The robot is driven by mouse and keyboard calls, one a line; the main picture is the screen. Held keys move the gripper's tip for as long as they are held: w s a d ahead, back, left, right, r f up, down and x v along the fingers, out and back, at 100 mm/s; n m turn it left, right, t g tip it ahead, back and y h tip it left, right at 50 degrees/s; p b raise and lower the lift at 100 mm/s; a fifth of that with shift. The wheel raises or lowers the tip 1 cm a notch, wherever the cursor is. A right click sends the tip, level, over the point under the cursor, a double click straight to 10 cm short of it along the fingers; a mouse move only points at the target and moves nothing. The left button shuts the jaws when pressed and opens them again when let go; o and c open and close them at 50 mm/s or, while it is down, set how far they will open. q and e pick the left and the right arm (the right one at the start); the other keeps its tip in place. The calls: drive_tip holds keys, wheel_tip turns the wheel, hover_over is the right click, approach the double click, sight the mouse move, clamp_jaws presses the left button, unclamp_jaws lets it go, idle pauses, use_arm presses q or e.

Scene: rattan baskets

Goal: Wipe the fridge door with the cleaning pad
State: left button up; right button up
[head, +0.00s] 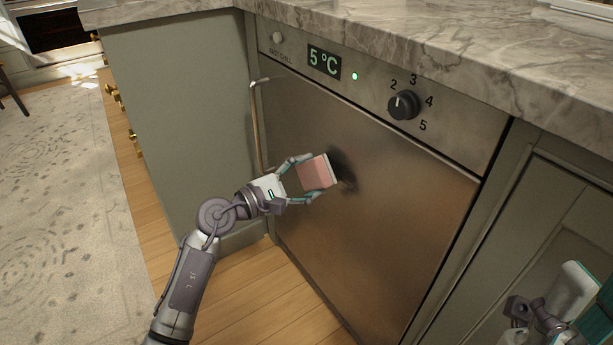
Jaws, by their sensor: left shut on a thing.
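The cleaning pad (318,171) is a pink block with a pale layer on the side facing the fridge. My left gripper (311,177) is shut on it, with one finger above and one below. The fridge door (385,220) is a brushed metal panel under the counter. The pad is at the door's upper middle, and I cannot tell whether it touches. A dark smudge (344,172) shows on the door just right of the pad, partly hidden by it. My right gripper (560,305) is partly in view at the lower right, and its fingers are not clear.
Above the door is a control strip with a 5 °C display (324,62), a green light and a black knob (404,105). A marble counter (400,40) overhangs it. A long handle (257,125) stands at the door's left edge. Green cabinets flank the door.

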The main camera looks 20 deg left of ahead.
use_arm(q)
drive_tip(key=shift+x, duration=0.95)
idle(0.4)
